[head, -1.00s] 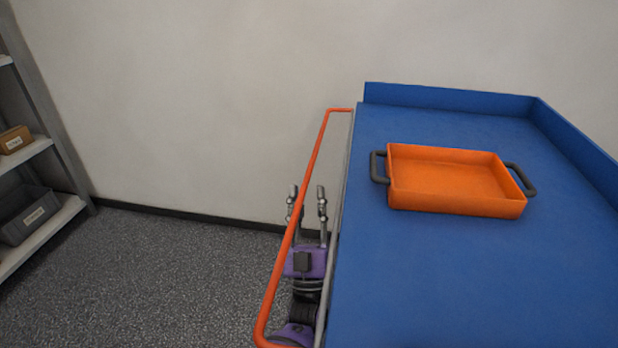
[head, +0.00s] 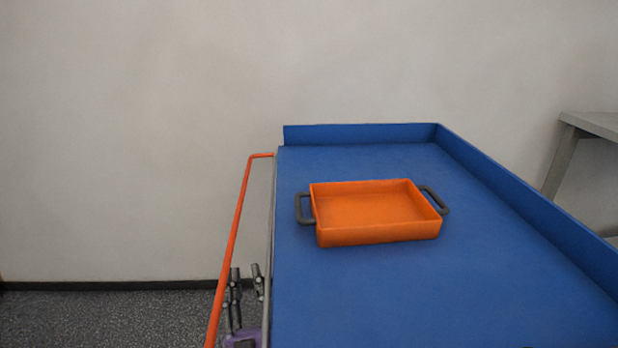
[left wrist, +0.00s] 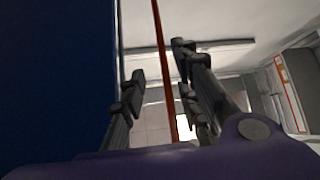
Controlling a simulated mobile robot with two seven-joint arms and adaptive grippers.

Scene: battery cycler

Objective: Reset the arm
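My left gripper (head: 245,276) is low at the left side of the blue cart, between the orange rail and the cart's edge in the head view. Its two fingers point up and stand apart, with nothing between them that it grips. In the left wrist view the fingers of the left gripper (left wrist: 160,65) are spread, and the orange rail (left wrist: 160,60) runs past behind them. My right gripper is in neither view.
An empty orange tray (head: 375,208) with dark handles sits on the blue cart top (head: 440,290). The orange rail (head: 234,235) runs along the cart's left side. A grey table (head: 592,124) stands at the far right. Grey floor (head: 100,315) lies open at the left.

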